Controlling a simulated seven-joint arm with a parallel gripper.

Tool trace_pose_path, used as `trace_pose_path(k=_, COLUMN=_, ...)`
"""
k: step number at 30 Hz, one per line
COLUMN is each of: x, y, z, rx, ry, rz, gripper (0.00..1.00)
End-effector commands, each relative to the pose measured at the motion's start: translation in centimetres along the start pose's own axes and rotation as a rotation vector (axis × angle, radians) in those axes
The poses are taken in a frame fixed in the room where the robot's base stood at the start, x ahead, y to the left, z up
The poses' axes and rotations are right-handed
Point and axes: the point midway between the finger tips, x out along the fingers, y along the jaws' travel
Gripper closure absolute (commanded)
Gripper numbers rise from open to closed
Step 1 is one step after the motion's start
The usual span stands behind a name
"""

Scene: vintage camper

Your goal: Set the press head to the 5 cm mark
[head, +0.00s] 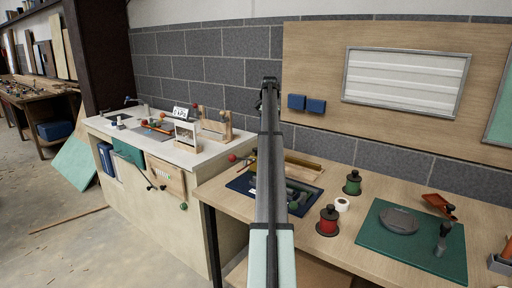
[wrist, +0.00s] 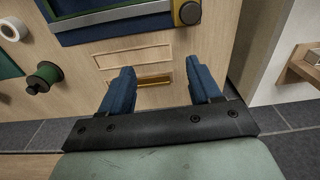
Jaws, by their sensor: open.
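My gripper (wrist: 161,69) shows in the wrist view with its two blue fingers apart and nothing between them touching. Below it is a wooden tray or frame (wrist: 126,58) with a brass-coloured strip (wrist: 154,82) in its slot. The frame also shows in the head view (head: 303,165), beside the blue mat. In the head view my dark arm crosses the middle, and the fingers cannot be made out. I cannot clearly pick out a press head or a 5 cm mark. Wooden fixtures with red balls (head: 213,126) stand on the white bench at left.
A blue mat (head: 243,184) with tools lies on the wooden table. A green spool (head: 352,184), red spool (head: 328,221), tape roll (head: 342,204) and green mat (head: 385,245) are to the right. A brass-and-black knob (wrist: 188,12) shows near the mat. A grey block wall stands behind.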

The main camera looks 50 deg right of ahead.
Motion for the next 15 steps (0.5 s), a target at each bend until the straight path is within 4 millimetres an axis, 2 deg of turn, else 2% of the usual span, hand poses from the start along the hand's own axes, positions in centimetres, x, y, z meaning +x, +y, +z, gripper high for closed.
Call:
trace_pose_path(k=1, x=-1.4, y=-1.6, z=-0.4, rx=-0.046, ry=-0.014, rz=0.001, gripper=0.37)
trace_pose_path(k=3, x=-2.4, y=-3.7, z=0.9, rx=-0.115, ry=-0.030, rz=0.003, gripper=0.37)
trace_pose_path(k=6, x=-2.9, y=-5.1, z=2.1, rx=-0.164, ry=-0.039, rz=0.006, gripper=0.37)
trace_pose_path(k=11, x=-2.5, y=-5.8, z=2.7, rx=-0.185, ry=-0.042, rz=0.006, gripper=0.37)
trace_pose_path(k=15, x=-0.8, y=-5.7, z=2.8, rx=-0.184, ry=-0.042, rz=0.006, gripper=0.37)
